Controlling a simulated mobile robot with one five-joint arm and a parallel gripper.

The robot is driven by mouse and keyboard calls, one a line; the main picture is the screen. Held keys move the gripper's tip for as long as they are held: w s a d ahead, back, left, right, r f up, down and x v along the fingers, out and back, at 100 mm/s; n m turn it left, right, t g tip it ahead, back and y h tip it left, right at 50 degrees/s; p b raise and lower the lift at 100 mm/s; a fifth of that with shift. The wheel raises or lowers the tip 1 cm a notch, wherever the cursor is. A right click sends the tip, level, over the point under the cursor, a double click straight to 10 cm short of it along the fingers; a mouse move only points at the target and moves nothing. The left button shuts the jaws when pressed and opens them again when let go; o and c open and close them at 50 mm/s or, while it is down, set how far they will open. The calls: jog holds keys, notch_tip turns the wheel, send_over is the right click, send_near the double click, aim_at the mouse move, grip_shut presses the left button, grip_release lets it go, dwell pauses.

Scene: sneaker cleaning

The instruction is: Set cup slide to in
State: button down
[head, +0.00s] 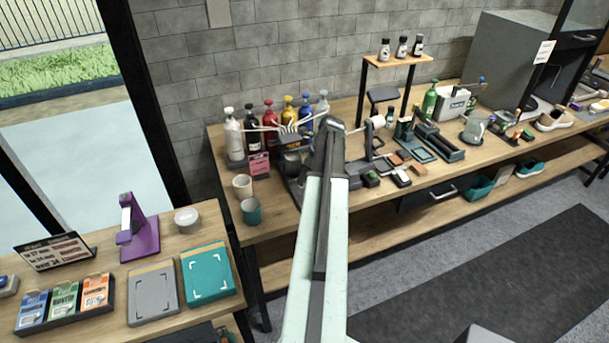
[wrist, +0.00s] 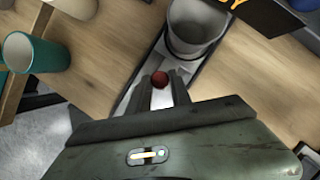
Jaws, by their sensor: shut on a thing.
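The cup slide (wrist: 133,93) shows in the wrist view as a dark-edged narrow track on the wooden bench. A grey cup (wrist: 196,30) stands at its far end. A round dark red knob (wrist: 160,79) sits on the slide's near part. My gripper (wrist: 160,88) is shut on this knob, one finger on each side. In the head view my arm covers the gripper and much of the slide. A dark cup shape (head: 291,163) shows just left of my arm, below the row of bottles.
A teal cup (head: 250,211) and a cream cup (head: 242,185) stand at the bench's left end. Several coloured bottles (head: 270,120) line the back by the wall. Small blocks and tools (head: 402,178) lie right of my arm. A purple stand (head: 138,225) is on the left table.

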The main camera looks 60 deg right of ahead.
aim_at(295, 176)
jog(key=shift+w+d+r, duration=0.1)
jog(key=shift+w+d, duration=0.5)
jog(key=shift+w, duration=0.25)
jog(key=shift+w+d, duration=0.6)
jog(key=shift+w, duration=0.25)
jog(key=c, duration=1.2)
grip_release()
jog(key=p+v, duration=0.7)
jog(key=shift+s+r, duration=0.2)
jog(key=shift+r, duration=0.1)
